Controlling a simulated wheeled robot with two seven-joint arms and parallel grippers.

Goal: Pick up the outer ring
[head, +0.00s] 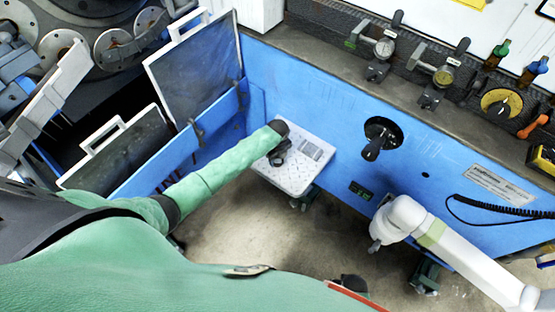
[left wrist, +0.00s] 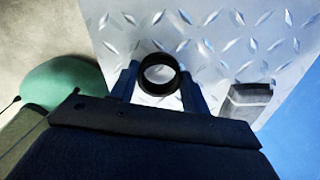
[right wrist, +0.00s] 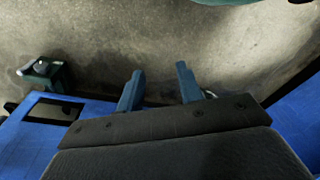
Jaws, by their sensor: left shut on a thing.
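The outer ring is a black, short hollow ring (left wrist: 160,89) in the middle of the left wrist view. My left gripper (left wrist: 159,82) is shut on it, with one finger on each side. The pale diamond-plate tray (left wrist: 215,45) lies behind the ring; I cannot tell whether they touch. In the head view, my left gripper (head: 279,154) is over the tray (head: 292,178), and its dark shape hides most of the ring. My right gripper (right wrist: 160,72) is open and empty, with floor behind its fingers.
A grey block-like piece (left wrist: 248,100) is on the tray's right side. Gauges (head: 384,48) line the ledge above. A blue panel (head: 185,155) stands left.

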